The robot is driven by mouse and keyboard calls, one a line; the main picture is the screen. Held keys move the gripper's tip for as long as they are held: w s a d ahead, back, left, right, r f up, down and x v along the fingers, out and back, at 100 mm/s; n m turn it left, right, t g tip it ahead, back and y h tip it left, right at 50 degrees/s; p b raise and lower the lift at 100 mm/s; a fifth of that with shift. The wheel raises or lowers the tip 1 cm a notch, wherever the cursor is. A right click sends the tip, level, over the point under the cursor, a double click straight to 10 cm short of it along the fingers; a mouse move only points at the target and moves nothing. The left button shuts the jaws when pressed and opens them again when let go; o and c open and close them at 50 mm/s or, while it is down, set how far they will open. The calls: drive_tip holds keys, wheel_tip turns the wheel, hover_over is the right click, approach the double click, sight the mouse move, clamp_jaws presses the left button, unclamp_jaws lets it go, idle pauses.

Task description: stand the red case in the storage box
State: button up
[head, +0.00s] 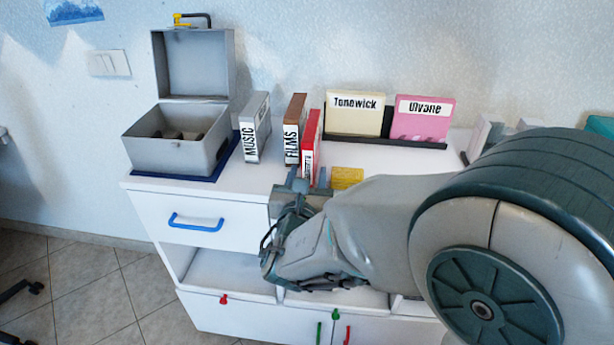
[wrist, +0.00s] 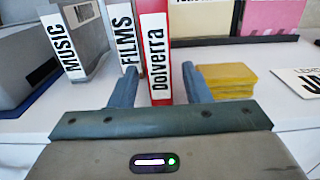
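The red case (head: 311,134) stands upright on the white cabinet top, just right of the brown FILMS divider. My gripper (head: 305,180) is at the cabinet's front edge, in front of the red case. In the wrist view my gripper (wrist: 160,85) has its two blue-grey fingers apart, one on each side of the case's lower spine; I cannot tell whether they touch it. The grey storage box (head: 150,152) stands open at the left on a dark blue mat, its lid raised; low dark shapes show inside.
The grey MUSIC divider (head: 255,127) and the brown FILMS divider (head: 293,130) stand left of the case. Cream Tonewick (head: 355,118) and pink Ulvane (head: 422,121) cases stand in a black rack behind. A yellow stack (head: 347,178) lies close to the right finger.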

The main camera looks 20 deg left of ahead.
drive_tip(key=shift+r, duration=0.1)
drive_tip(key=shift+s, duration=0.1)
drive_tip(key=v, duration=1.2)
drive_tip(key=w+d+f+m+g+h, duration=0.1)
drive_tip(key=w+d+m+g+h, duration=0.2)
drive_tip(key=d+m+h, duration=0.6)
drive_tip(key=w+d+f+m+g+h, duration=0.25)
drive_tip(key=d+m, duration=0.25)
drive_tip(key=d, duration=0.7)
drive_tip(key=s+d+f+m+g+y, duration=0.1)
drive_tip(key=s+d+m+g+y, duration=0.2)
drive_tip(key=m, duration=0.9)
drive_tip(key=s+d+f+m+g+y, duration=0.2)
drive_tip(key=s+d+m+g+y, duration=0.2)
drive_tip(key=d+m+g, duration=0.3)
drive_tip(key=s+d+m, duration=0.1)
drive_tip(key=m, duration=0.4)
drive_tip(key=shift+s+m+p, duration=0.2)
drive_tip(key=shift+m+p, duration=0.2)
